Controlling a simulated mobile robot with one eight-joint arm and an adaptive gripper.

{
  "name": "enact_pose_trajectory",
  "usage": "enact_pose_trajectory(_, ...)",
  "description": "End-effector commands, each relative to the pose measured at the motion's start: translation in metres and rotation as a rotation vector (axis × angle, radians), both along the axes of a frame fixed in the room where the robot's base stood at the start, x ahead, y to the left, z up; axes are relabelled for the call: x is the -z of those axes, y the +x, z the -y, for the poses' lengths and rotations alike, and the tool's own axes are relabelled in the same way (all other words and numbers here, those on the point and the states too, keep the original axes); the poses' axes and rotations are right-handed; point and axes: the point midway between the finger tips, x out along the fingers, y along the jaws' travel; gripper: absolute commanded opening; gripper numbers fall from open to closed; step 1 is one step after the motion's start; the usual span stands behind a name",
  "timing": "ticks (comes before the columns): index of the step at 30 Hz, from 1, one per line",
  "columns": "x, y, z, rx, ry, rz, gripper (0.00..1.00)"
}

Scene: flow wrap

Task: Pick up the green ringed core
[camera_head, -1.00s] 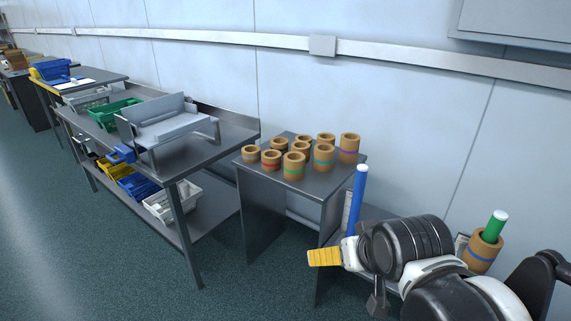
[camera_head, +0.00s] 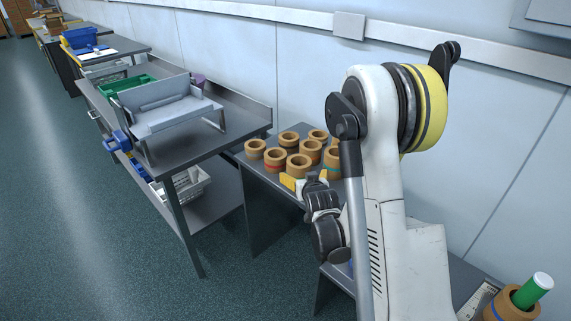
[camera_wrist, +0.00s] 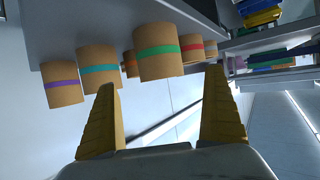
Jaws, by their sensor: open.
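The green ringed core (camera_wrist: 158,52) is a brown cylinder with a green band. In the wrist view, which is upside down, it is just beyond the fingertips, roughly between them. My gripper (camera_wrist: 160,82) is open, its two yellow fingers apart and nothing between them. In the head view my gripper (camera_head: 290,182) is low at the front edge of the small grey table (camera_head: 260,183). There, a core (camera_head: 299,163) behind the yellow fingers appears to be the green ringed one; its band is hidden.
Neighbouring cores stand close by: teal (camera_wrist: 99,66) and purple (camera_wrist: 62,84) ringed on one side, a red ringed core (camera_head: 275,159) on the other. A larger bench (camera_head: 205,150) stands left. At lower right a core (camera_head: 508,307) holds a green rod (camera_head: 534,290).

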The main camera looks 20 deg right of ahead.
Motion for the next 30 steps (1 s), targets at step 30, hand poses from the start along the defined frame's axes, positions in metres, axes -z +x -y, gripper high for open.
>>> enact_pose_trajectory(30,0.05,0.093,0.031,0.002,-0.001,0.004,1.0)
